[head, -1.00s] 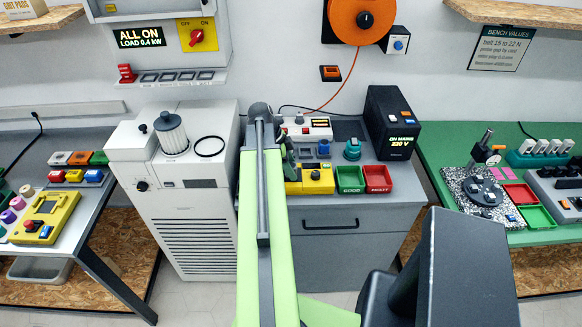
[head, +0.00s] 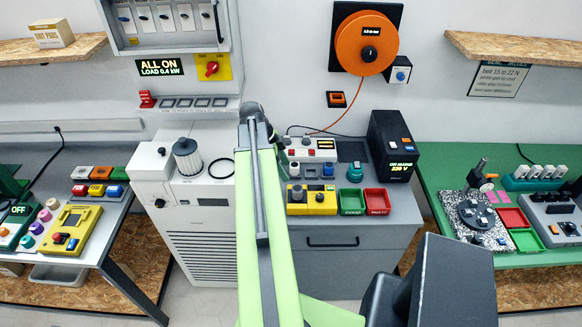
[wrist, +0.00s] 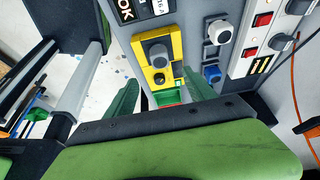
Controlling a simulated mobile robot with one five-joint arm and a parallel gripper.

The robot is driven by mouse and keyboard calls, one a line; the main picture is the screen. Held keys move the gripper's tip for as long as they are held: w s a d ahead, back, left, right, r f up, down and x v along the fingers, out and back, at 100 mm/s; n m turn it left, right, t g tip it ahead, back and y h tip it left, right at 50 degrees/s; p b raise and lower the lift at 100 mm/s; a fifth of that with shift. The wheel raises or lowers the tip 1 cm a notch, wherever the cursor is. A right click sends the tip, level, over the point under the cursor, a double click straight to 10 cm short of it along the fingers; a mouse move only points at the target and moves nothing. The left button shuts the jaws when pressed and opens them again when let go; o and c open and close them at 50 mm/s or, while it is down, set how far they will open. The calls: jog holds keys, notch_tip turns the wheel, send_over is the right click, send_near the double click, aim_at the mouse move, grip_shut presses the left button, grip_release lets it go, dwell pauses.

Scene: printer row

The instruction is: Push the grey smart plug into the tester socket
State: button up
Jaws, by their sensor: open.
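The yellow tester (head: 318,203) stands on the grey cabinet in the head view, and also shows in the wrist view (wrist: 142,50). A grey plug (wrist: 157,53) stands upright at its socket in the wrist view; in the head view it is at the tester's left (head: 296,192). I cannot tell how deep the plug sits. My gripper (wrist: 160,79) is open and empty, its green fingers apart on either side of the tester's near end, not touching the plug. My arm hides the gripper in the head view.
A blue plug (wrist: 212,73) and a pale grey plug (wrist: 219,32) stand beside the tester. A power strip with red switches (wrist: 262,20) lies farther right. Green (head: 352,201) and red (head: 377,201) trays and a black power box (head: 391,145) stand right of the tester.

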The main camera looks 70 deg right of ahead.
jog(key=p+v, duration=0.2)
jog(key=v, duration=0.2)
jog(key=shift+w+a+r+p, duration=0.1)
jog(key=shift+r+p, duration=0.1)
jog(key=shift+p, duration=0.1)
jog(key=w+a+f+n+t+h+b, duration=0.1)
jog(key=w+a+f+n+b, duration=0.25)
jog(key=w+a, duration=0.75)
jog(key=w+a+f+n+t+b, duration=0.1)
jog(key=w+a+f+n+b, duration=0.25)
jog(key=w+a, duration=0.75)
jog(key=w+a+f+n+y+b, duration=0.1)
jog(key=w+a+f+n, duration=0.1)
jog(key=a+n, duration=0.6)
jog(key=w+a+f+n+t+b, duration=0.1)
jog(key=w+a+f+n+b, duration=0.1)
jog(key=a+n, duration=0.6)
jog(key=w+a+f+n+t+y+b, duration=0.1)
jog(key=a+n, duration=0.7)
jog(key=a, duration=0.8)
notch_tip(320, 180, down, 2)
jog(key=shift+w+a+f+n+y+b, duration=0.15)
jog(key=shift+w+a+n+y+b, duration=0.2)
jog(key=shift+w+b, duration=0.55)
